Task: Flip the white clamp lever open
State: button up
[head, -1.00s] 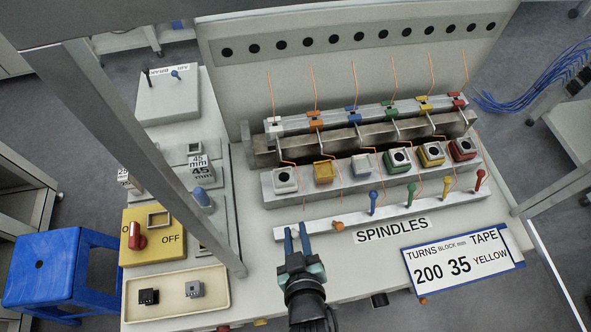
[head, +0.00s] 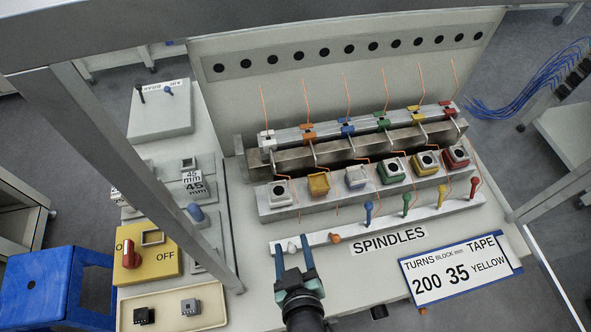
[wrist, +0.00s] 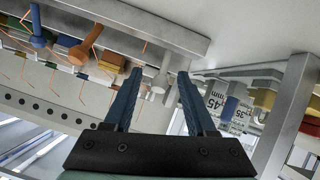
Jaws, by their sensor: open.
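The white clamp lever (head: 292,248) is on the left end of the pale front rail (head: 400,215). It also shows in the wrist view (wrist: 162,78), between the fingertips. My gripper (head: 293,251) is open, its two blue fingers on either side of the lever with the fingertips close to it. In the wrist view my gripper (wrist: 160,80) appears empty, and I cannot tell whether a finger touches the lever. The lever's lower part is partly hidden in the head view.
An orange lever (head: 335,238) is just right of the white one. The blue (head: 368,212), green (head: 406,203), yellow (head: 441,195) and red (head: 474,186) levers stand further right. A row of coloured blocks is behind. A grey frame post (head: 150,180) is on the left.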

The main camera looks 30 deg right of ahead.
jog(key=v, duration=1.2)
jog(key=shift+s+a+r, duration=0.15)
jog(key=shift+s, duration=0.15)
